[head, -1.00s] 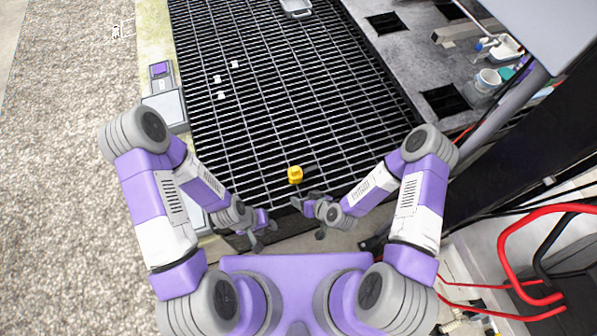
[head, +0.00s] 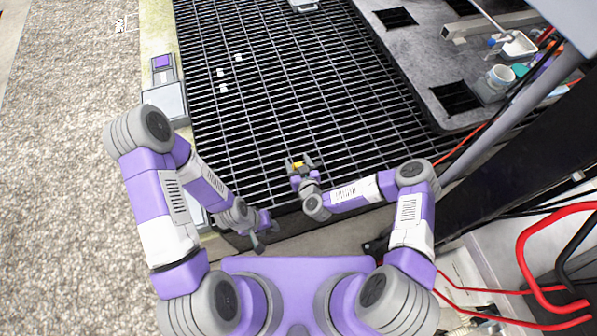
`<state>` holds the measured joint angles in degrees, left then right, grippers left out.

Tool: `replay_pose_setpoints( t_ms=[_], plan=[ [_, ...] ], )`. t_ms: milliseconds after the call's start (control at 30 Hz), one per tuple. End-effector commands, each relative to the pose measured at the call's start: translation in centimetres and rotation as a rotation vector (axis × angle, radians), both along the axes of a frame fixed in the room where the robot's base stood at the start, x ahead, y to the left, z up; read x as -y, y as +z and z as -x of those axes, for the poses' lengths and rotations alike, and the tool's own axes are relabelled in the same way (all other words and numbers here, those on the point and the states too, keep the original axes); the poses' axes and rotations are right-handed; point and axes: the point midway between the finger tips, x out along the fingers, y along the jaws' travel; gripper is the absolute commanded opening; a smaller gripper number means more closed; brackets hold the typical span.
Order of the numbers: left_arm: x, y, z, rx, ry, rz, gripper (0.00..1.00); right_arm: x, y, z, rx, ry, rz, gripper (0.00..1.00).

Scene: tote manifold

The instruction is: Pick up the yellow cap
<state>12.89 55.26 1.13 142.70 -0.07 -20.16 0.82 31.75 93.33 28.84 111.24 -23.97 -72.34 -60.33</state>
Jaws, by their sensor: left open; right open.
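The yellow cap (head: 297,165) is on the black grating (head: 250,120), near its front edge, and is mostly hidden by my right gripper. My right gripper (head: 299,161) is open, with its fingers at the cap, one to each side as seen from above. I cannot tell whether the fingers touch it. My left gripper (head: 266,235) is open and empty, lower and to the left, near the front edge of the grating.
Several small white pieces (head: 222,73) lie on the grating at the upper left. The middle of the grating is clear.

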Motion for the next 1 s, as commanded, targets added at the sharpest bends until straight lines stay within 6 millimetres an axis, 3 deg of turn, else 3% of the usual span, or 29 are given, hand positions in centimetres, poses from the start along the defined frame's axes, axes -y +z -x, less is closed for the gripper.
replay_pose_setpoints(
  t_ms=[267, 667, 900, 1000],
  plan=[
    [0.0, -0.1, 0.0, 0.0, 0.0, 0.0, 0.41, -0.2, -0.1, -0.5, -0.001, 0.002, 0.0, 0.62],
    [0.0, -0.2, 0.0, 0.0, 0.0, 0.0, 0.41, -0.2, -0.1, -0.5, -0.001, 0.002, 0.0, 0.04],
    [0.0, -0.1, 0.0, 0.0, 0.0, 0.0, 0.41, -0.2, 0.1, -0.5, 0.0, 0.002, -0.001, 0.01],
    [0.0, 0.4, 0.0, 0.0, 0.0, 0.0, 0.41, -0.2, 1.0, -0.5, 0.001, 0.002, 0.0, 0.01]
  ],
)
